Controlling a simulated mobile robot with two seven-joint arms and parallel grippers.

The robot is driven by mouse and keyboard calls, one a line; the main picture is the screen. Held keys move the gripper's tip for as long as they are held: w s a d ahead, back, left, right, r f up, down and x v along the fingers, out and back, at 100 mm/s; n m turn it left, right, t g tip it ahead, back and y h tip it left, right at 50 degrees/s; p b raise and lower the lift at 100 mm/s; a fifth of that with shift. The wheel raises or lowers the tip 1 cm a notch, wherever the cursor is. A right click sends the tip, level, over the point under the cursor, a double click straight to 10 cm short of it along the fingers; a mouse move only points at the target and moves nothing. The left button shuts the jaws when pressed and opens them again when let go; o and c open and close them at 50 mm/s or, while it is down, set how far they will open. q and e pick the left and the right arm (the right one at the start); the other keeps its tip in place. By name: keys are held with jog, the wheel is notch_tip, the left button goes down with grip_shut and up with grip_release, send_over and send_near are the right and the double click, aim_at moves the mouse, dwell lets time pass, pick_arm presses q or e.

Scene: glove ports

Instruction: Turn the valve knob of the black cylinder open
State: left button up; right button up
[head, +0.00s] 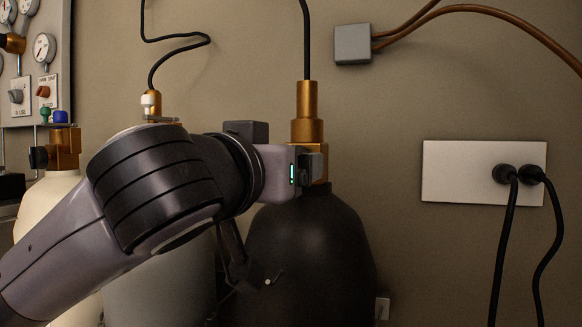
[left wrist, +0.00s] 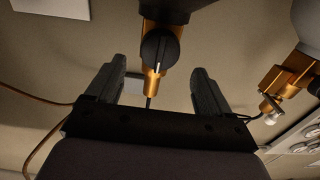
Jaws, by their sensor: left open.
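The black cylinder (head: 312,250) stands against the wall right of centre in the head view, with a brass valve (head: 306,115) on top. My left gripper (head: 314,164) is level with this valve and covers part of it; the knob is hidden there. In the left wrist view the round black valve knob (left wrist: 158,48) has a pale pointer line and appears between the two open fingers of my left gripper (left wrist: 159,65). Gaps show on both sides of the knob, and no finger visibly touches it. My right gripper is in neither view.
A cream cylinder (head: 46,200) and a grey cylinder (head: 170,285) stand to the left, partly behind my arm. A gauge panel (head: 46,85) is at far left. A socket plate (head: 455,172) with two black cables and a grey box (head: 352,44) are on the right wall.

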pick_arm(q)
jog(key=shift+x, duration=2)
jog(key=c, duration=1)
